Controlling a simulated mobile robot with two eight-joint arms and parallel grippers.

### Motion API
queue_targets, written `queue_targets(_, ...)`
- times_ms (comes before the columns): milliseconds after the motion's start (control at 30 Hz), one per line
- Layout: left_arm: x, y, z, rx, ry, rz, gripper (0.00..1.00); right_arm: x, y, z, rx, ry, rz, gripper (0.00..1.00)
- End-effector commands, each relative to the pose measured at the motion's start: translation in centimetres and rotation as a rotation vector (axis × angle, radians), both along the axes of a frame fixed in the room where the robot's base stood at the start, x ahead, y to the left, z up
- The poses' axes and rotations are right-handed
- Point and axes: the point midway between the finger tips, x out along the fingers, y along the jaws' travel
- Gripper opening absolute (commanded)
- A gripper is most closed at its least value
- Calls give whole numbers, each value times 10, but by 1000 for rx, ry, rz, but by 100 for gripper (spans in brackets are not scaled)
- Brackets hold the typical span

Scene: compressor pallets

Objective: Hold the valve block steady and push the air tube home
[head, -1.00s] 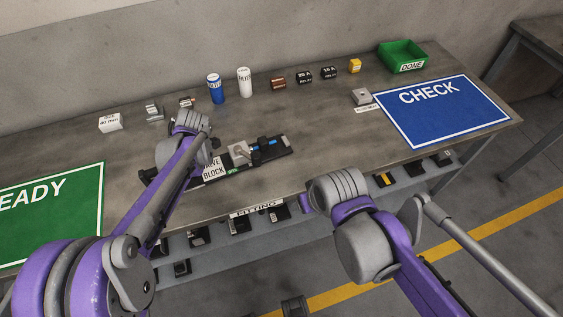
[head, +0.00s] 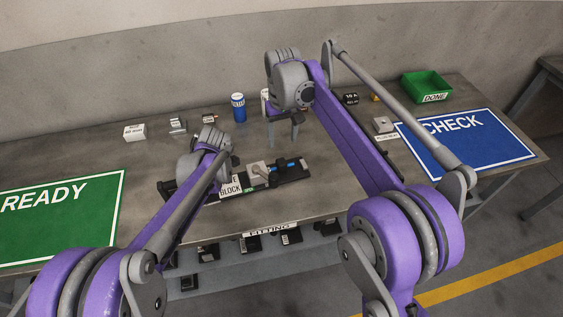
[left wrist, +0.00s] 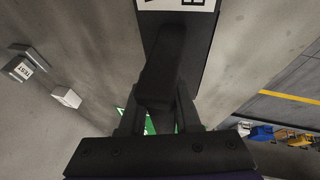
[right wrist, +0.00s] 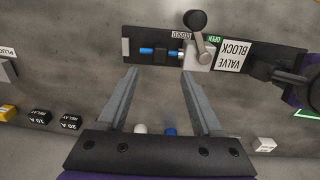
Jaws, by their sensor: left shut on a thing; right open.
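The grey valve block (head: 257,168) sits on a black base plate (head: 212,193) on the table; in the right wrist view the valve block (right wrist: 199,55) has a lever with a black knob beside CLOSED and OPEN labels. The blue air tube (right wrist: 147,51) lies in line with it, through a black holder (right wrist: 160,56). I cannot tell whether the tube is fully seated. My left gripper (left wrist: 160,98) is shut on a dark handle-like part at the label end of the plate. My right gripper (right wrist: 160,76) is open and empty, fingers down, behind the plate in the head view (head: 283,145).
A blue can (head: 238,108), a white can (head: 265,100) and small boxes stand along the back. A green DONE bin (head: 427,88) is at back right. The READY mat (head: 60,215) lies left, the CHECK mat (head: 480,148) right. Fittings hang below the front edge.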

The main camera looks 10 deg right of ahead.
Motion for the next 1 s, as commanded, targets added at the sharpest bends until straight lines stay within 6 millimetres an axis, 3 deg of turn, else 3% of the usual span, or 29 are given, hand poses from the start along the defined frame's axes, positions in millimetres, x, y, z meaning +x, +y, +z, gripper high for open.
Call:
queue_targets(267, 0, 0, 0, 0, -1, 1, 0, 8, 2, -18, -1, 15, 3, 68)
queue_targets(700, 0, 0, 0, -1, -1, 0, 0, 7, 2, -101, -1, 14, 3, 68)
queue_targets(1000, 0, 0, 0, -1, -1, 0, 0, 7, 1, -123, -1, 14, 3, 68)
